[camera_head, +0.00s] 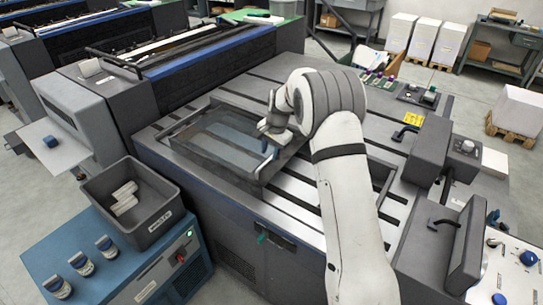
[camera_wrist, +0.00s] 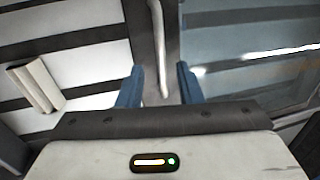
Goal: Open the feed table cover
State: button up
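The feed table cover (camera_head: 213,148) is a dark frame with a clear pane, lying low over the slatted press table. Its pane also shows on the right of the wrist view (camera_wrist: 235,75). A pale bar handle (camera_wrist: 158,48) runs along the dark frame edge, pointing down toward the space between my fingers. My gripper (camera_head: 267,145) is over the cover's right edge. In the wrist view its two blue fingers (camera_wrist: 159,88) are apart, one either side of the handle's line.
A grey bin (camera_head: 133,203) with white rolls stands on a blue cabinet (camera_head: 130,265) at lower left, beside several blue-capped jars. A dark press unit (camera_head: 428,150) with handles stands to the right of my arm. Slatted table surface (camera_head: 300,190) surrounds the cover.

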jog(key=r, duration=0.1)
jog(key=r+p, duration=0.1)
jog(key=r, duration=0.2)
jog(key=shift+s+d+r+p, duration=0.25)
jog(key=shift+s+r+p, duration=0.05)
jog(key=shift+s+p, duration=0.05)
jog(key=shift+f, duration=0.1)
